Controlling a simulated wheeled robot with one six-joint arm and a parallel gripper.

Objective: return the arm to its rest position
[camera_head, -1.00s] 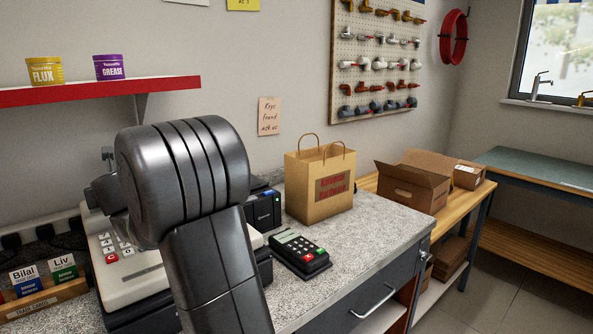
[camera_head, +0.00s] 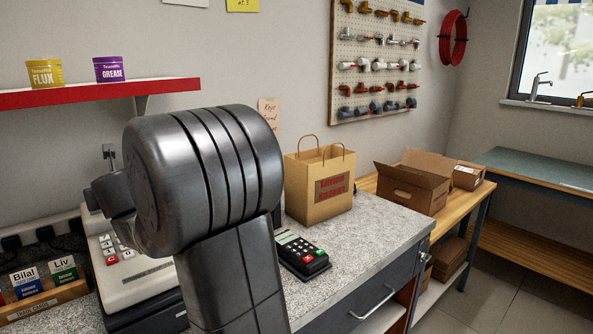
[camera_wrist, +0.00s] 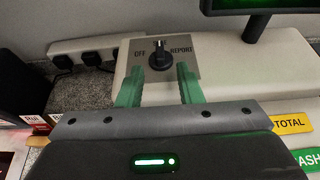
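My gripper (camera_wrist: 159,70) shows in the wrist view with its two green fingers apart and nothing held between them. Just past the fingertips is a black rotary switch (camera_wrist: 160,57) on a metal plate of the cash register, with the words OFF and REPORT beside it. I cannot tell how far the fingers are from the switch. In the head view my arm (camera_head: 205,180) fills the middle foreground, and its fingers cannot be made out. The cash register (camera_head: 112,262) is partly hidden behind the arm.
On the counter (camera_head: 345,243) are a card terminal (camera_head: 300,256) and a paper bag (camera_head: 318,190), right of the arm. A red shelf (camera_head: 100,91) with two tubs is above left. A name-card holder (camera_head: 45,299) stands at lower left. Open floor lies far right.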

